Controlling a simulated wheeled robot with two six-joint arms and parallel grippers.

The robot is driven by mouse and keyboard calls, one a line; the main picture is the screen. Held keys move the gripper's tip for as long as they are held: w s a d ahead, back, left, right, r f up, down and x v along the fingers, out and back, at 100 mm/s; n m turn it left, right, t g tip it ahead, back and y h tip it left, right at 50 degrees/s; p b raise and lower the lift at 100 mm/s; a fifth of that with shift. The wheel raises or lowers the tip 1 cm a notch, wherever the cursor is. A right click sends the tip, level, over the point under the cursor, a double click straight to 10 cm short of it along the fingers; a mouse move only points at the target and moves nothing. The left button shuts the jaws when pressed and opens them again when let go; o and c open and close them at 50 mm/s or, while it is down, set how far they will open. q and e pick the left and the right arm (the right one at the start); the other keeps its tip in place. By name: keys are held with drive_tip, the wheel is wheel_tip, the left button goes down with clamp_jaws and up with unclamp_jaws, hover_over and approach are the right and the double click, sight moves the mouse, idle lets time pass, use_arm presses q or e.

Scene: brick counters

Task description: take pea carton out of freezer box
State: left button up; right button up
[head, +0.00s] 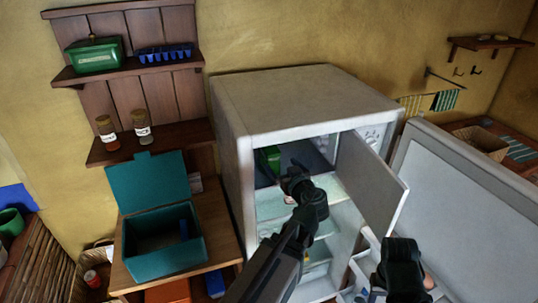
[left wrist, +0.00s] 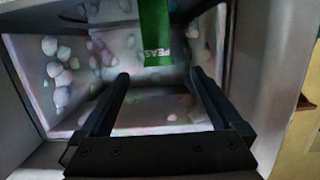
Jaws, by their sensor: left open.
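The pea carton (head: 268,158) is green and stands inside the freezer box (head: 309,153) at the top of the white fridge. In the left wrist view the carton (left wrist: 154,32) shows the letters PEAS, and its upper part is cut off by the frame. My left gripper (head: 287,173) is at the freezer box opening. In the left wrist view its open fingers (left wrist: 158,76) are empty, with the carton beyond the tips, roughly in line with the gap. Part of my right arm's black end (head: 401,266) shows at the lower right; its fingers cannot be made out.
The freezer flap (head: 371,187) stands open to the right of the opening. The large fridge door (head: 465,205) is swung open further right. Frosty lumps (left wrist: 60,82) cover the box walls. A teal open box (head: 163,262) stands on the wooden counter at left.

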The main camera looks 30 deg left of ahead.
sight(274, 156)
use_arm(q)
drive_tip(key=b+x, duration=0.1)
drive_tip(key=x, duration=0.7)
drive_tip(key=shift+d+b, duration=0.1)
drive_tip(key=shift+b, duration=0.25)
drive_tip(key=shift+w+a+f, duration=0.1)
drive_tip(key=shift+w+a, duration=0.15)
drive_tip(key=shift+a, duration=0.05)
drive_tip(key=b+x, duration=0.1)
drive_tip(key=x, duration=0.4)
drive_tip(key=shift+w+f+b, duration=0.2)
drive_tip(key=shift+w+b, duration=0.05)
drive_tip(key=shift+b, duration=0.05)
drive_tip(key=shift+s+d, duration=0.1)
clamp_jaws()
